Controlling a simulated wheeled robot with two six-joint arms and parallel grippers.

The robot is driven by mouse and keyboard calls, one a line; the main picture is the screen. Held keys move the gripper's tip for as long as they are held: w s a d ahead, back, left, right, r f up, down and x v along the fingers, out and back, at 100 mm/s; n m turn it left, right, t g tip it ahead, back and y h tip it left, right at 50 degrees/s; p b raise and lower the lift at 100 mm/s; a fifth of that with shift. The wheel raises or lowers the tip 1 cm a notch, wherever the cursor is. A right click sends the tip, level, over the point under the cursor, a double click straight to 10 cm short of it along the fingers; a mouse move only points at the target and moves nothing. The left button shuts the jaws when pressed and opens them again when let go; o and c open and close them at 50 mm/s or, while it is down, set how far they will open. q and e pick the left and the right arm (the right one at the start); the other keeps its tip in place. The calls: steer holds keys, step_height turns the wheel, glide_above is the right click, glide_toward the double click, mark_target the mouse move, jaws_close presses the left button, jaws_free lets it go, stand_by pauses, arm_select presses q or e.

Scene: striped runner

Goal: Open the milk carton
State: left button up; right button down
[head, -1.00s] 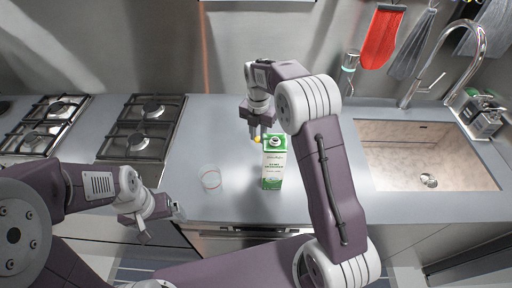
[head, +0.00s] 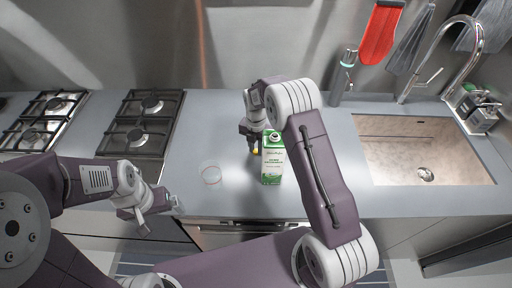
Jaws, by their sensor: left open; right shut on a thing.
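The green and white milk carton (head: 272,162) stands upright on the counter, in the middle of the head view. Its top shows a round dark spout (head: 275,136) with no cap seen on it. My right gripper (head: 253,147) is just left of the carton's top, shut on a small yellow thing (head: 254,151) that looks like a cap. The arm hides part of the area behind the carton. My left gripper (head: 158,215) is open and empty at the counter's front edge, left of the carton and apart from it.
Gas burners (head: 140,125) are at the left, a sink (head: 425,150) with a tap at the right. The counter (head: 210,125) between burners and carton is mostly clear.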

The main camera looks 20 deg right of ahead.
mark_target(256, 151)
steer(key=c, duration=1.2)
jaws_free()
steer(key=shift+f, duration=0.1)
step_height(256, 151, up, 12)
steer(key=shift+r+b, duration=0.2)
steer(key=shift+b, duration=0.25)
